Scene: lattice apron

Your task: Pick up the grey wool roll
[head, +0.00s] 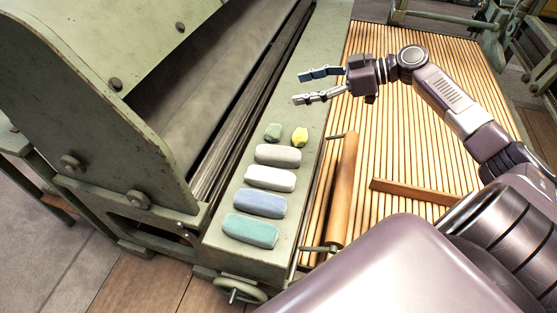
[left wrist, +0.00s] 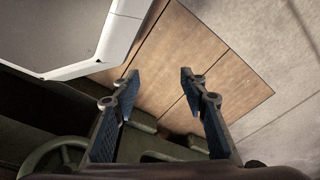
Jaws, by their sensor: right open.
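The grey wool roll (head: 278,155) lies on the green metal ledge in the head view, the farthest of a row of wool rolls. A paler off-white roll (head: 271,178) lies just in front of it. My right gripper (head: 298,88) is open and empty over the far part of the ledge, beyond the grey roll and apart from it. My left gripper (left wrist: 160,72) shows only in the left wrist view, its two fingers apart with nothing between them, above a wooden floor panel.
Blue (head: 260,203) and teal (head: 250,231) rolls lie nearer on the ledge (head: 316,50). A small green piece (head: 273,132) and a yellow piece (head: 300,137) sit just beyond the grey roll. A wooden roller (head: 343,190) and slatted apron (head: 385,140) lie to the right; a machine frame (head: 110,120) rises left.

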